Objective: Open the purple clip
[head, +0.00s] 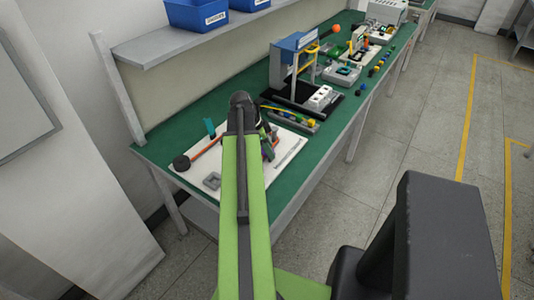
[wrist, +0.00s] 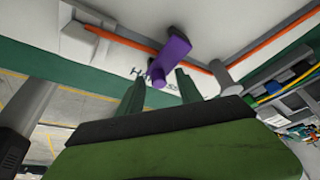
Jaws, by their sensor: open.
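The purple clip (wrist: 174,55) stands on the white board (wrist: 215,35) in the wrist view, close to an orange cable (wrist: 130,41). My gripper (wrist: 160,88) is open, with its two dark green fingers apart. The near end of the clip shows between the fingertips, and nothing is visibly gripped. I cannot tell whether the fingers touch it.
In the head view, a teal clip (head: 210,127), a black round part (head: 181,162) and a grey block (head: 212,181) are on the board left of my arm. A blue-topped frame (head: 284,62) stands farther along the green bench. The shelf (head: 190,43) holds blue bins.

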